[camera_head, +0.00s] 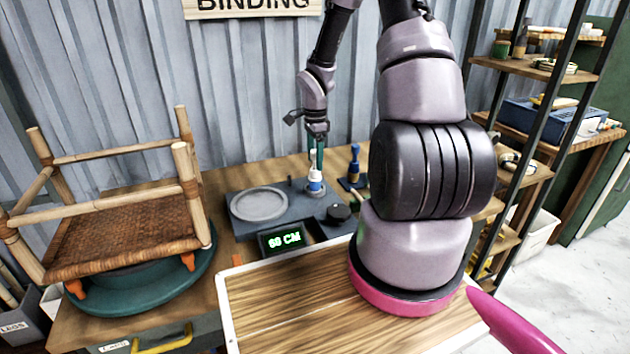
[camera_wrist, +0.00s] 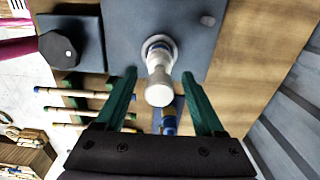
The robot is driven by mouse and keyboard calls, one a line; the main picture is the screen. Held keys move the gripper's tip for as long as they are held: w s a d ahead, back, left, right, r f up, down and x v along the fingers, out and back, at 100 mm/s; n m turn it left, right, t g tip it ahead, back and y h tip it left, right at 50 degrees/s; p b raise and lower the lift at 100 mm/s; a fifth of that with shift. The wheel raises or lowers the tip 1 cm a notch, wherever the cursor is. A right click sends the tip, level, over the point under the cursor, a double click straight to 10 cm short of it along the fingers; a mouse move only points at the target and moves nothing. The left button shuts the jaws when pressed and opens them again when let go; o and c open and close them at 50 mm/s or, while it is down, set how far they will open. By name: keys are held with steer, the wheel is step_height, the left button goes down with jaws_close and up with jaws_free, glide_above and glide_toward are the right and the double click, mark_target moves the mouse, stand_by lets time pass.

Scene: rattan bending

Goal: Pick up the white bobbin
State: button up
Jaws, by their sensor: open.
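The white bobbin (camera_head: 315,172) stands upright on a small round seat at the right side of the grey-blue winding device, with a blue band low on it. In the wrist view the bobbin (camera_wrist: 159,80) is seen from above, between the two green fingers. My gripper (camera_head: 316,150) is open and points down over the bobbin. In the wrist view the fingers of my gripper (camera_wrist: 158,76) lie on either side of the bobbin, apart from it. I cannot tell how far the fingertips are above it.
The device (camera_head: 237,189) carries a round plate (camera_head: 259,204), a black knob (camera_head: 339,213) and a "60 CM" display (camera_head: 284,240). A blue-handled tool (camera_head: 354,165) stands close behind and right. A rattan stool frame (camera_head: 125,235) sits left on a green turntable (camera_head: 150,290). Several canes (camera_wrist: 75,110) lie nearby.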

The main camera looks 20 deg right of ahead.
jaws_close()
stand_by(1.5)
